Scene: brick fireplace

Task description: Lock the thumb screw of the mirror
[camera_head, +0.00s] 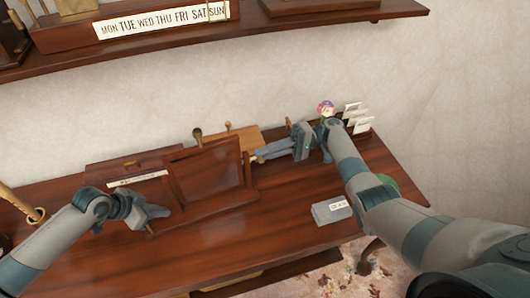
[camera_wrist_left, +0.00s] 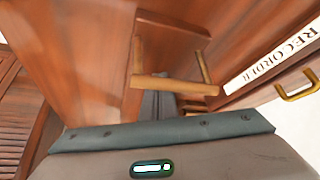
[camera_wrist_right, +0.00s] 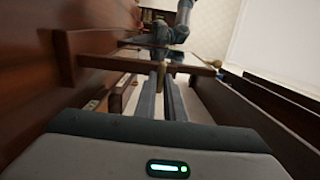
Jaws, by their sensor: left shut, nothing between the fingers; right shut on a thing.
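The wooden-framed mirror (camera_head: 207,172) stands on the desk, its dark panel leaning. My right gripper (camera_head: 258,155) comes in from the right and is shut at the mirror's right side. In the right wrist view its fingers (camera_wrist_right: 163,92) close on a small piece, apparently the thumb screw (camera_wrist_right: 161,68), mostly hidden by the tips. My left gripper (camera_head: 166,211) is shut and empty beside the mirror's lower left side.
A wooden recorder box (camera_head: 135,165) stands behind the mirror at left. A grey labelled box (camera_head: 331,211) lies on the desk at right. Card holders (camera_head: 356,117) stand at the back right. A shelf (camera_head: 200,45) hangs above. The desk front is clear.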

